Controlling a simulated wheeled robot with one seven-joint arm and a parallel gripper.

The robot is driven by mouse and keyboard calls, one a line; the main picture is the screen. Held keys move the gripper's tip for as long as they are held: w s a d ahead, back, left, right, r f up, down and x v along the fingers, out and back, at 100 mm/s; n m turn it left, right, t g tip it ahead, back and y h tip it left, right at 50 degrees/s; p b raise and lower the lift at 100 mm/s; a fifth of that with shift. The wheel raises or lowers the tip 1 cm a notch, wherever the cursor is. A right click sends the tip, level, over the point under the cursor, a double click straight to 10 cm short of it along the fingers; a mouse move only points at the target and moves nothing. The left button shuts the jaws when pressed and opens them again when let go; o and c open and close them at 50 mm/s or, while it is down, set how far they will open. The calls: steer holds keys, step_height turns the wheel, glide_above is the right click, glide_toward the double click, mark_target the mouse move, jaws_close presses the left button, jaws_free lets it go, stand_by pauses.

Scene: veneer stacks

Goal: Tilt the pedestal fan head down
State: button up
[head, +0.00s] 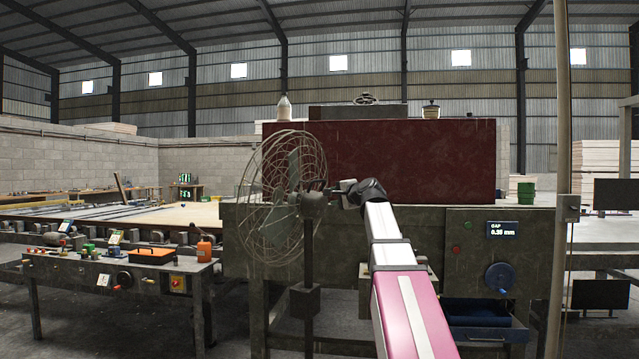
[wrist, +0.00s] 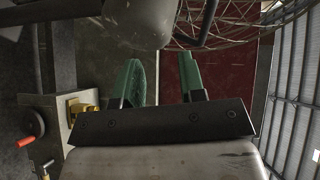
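The pedestal fan shows left of centre in the head view, its round wire cage (head: 250,205) facing left on a dark upright pole (head: 308,255). The cage's top leans a little right of its bottom, so the head looks tipped slightly upward. My gripper (head: 338,189) is just right of the fan head, behind the cage. In the wrist view my gripper (wrist: 161,72) has two green fingers spread apart with nothing between them. The grey rounded motor housing (wrist: 141,22) lies just beyond the fingertips. I cannot tell whether they touch.
A large dark machine with a red panel (head: 400,160) stands behind the fan and arm. Its front carries a gap display (head: 502,229) and a blue handwheel (head: 500,277). A workbench (head: 110,268) with small items is at left. A thin post (head: 560,200) rises at right.

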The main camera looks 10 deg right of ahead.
glide_toward(321, 181)
steer(key=shift+m+t, duration=0.3)
steer(key=shift+t, duration=0.1)
steer(key=x, duration=1)
steer(key=shift+w+a+f, duration=0.1)
steer(key=shift+a+f, duration=0.2)
steer(key=shift+a, duration=0.05)
jaws_close()
steer(key=shift+a, duration=0.1)
